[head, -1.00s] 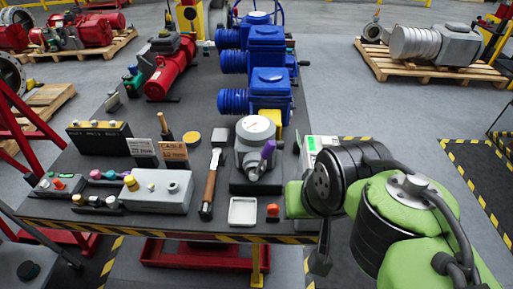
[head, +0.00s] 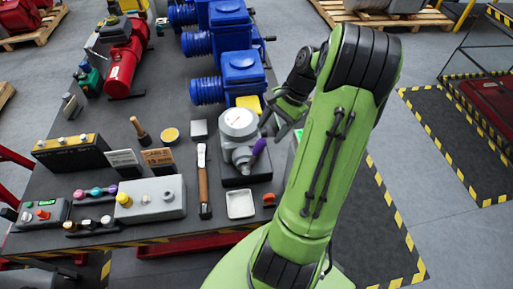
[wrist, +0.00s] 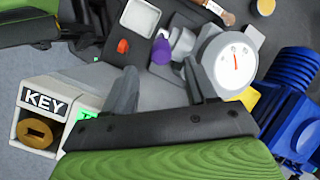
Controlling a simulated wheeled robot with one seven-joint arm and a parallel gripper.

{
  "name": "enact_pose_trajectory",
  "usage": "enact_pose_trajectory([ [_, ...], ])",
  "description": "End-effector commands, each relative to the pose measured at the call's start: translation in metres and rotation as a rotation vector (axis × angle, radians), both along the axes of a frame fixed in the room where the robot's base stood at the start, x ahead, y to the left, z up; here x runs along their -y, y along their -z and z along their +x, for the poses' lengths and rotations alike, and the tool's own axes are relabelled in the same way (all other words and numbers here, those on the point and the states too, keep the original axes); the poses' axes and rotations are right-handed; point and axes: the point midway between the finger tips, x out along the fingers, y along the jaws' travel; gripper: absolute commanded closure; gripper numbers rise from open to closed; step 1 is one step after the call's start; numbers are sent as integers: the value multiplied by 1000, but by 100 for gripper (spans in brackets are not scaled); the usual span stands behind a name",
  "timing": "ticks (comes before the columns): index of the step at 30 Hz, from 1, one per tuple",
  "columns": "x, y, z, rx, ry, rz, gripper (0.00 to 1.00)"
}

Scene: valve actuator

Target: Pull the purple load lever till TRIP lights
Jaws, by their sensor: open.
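The purple load lever (head: 258,147) sticks up at a tilt from the grey gauge unit (head: 238,125) on the bench. The lever also shows in the wrist view (wrist: 162,50), beyond the gap between my fingertips, with the round white dial (wrist: 232,62) to its right. My gripper (head: 273,124) is open and empty, just right of the gauge unit and lever, and does not appear to touch the lever. In the wrist view a lit green label (wrist: 86,115), partly hidden by my gripper, shows on the box marked KEY (wrist: 42,112). I cannot read a TRIP light.
A white tray (head: 240,204) and a small orange-red part (head: 269,199) lie in front of the unit. A hammer (head: 203,185) lies to its left. Blue actuators (head: 243,75) stand behind. A grey control box (head: 151,198) sits front left.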

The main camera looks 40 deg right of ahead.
Motion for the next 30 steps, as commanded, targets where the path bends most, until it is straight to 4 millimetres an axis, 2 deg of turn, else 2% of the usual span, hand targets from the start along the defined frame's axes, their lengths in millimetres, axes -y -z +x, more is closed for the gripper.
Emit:
enact_pose_trajectory([
  [1,-7,16,2,-3,-4,3,43],
  [3,-14,31,5,-3,-3,3,43],
  [9,-29,66,13,-2,-3,1,43],
  [14,-33,77,16,0,-2,-1,43],
  [21,-34,77,16,0,-2,-2,45],
  [30,-33,77,16,1,-1,-2,91],
])
